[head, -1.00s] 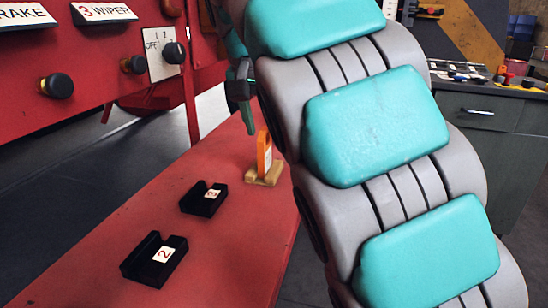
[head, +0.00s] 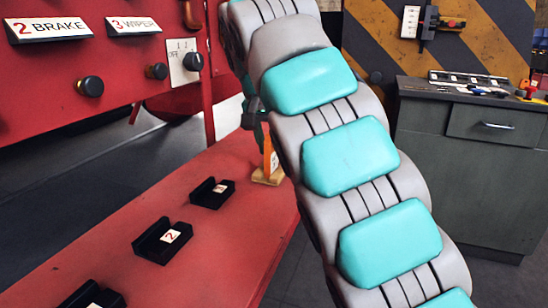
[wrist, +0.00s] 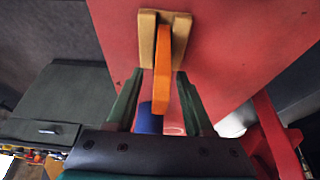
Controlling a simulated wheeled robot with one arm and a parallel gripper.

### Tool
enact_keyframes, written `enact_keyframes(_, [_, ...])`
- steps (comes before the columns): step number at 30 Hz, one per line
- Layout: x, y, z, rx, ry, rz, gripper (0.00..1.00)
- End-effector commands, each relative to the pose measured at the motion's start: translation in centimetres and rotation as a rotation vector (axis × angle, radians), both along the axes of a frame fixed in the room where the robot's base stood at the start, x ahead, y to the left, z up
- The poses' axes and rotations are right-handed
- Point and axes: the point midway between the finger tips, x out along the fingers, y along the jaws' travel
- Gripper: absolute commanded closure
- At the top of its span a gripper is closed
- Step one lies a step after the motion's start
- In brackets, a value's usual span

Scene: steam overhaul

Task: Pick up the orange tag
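The orange tag (head: 267,153) stands upright in a small wooden block (head: 267,177) at the right edge of the red bench. In the wrist view the tag (wrist: 162,70) is seen from above, its near end between the two green fingers of my gripper (wrist: 158,76). The fingers are spread, with a gap on each side of the tag, and neither seems to touch it. How deep the tag sits between them is hard to tell. In the head view my arm hides most of the gripper and part of the tag.
Black holders marked 3 (head: 213,192) and 2 (head: 162,240) stand on the red bench (head: 120,235), with another at the bottom edge. A red panel (head: 60,75) with knobs rises behind. A grey cabinet (head: 465,165) stands at right.

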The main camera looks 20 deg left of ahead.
Motion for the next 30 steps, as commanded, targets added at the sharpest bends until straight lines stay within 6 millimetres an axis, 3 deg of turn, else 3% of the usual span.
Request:
enact_keyframes(1, [0.00,-0.01,0.00,0.000,0.000,0.000,0.53])
enact_keyframes(14, [-0.01,-0.02,-0.01,0.000,0.000,0.000,1.00])
enact_keyframes(30, [-0.01,-0.03,0.00,0.000,0.000,0.000,1.00])
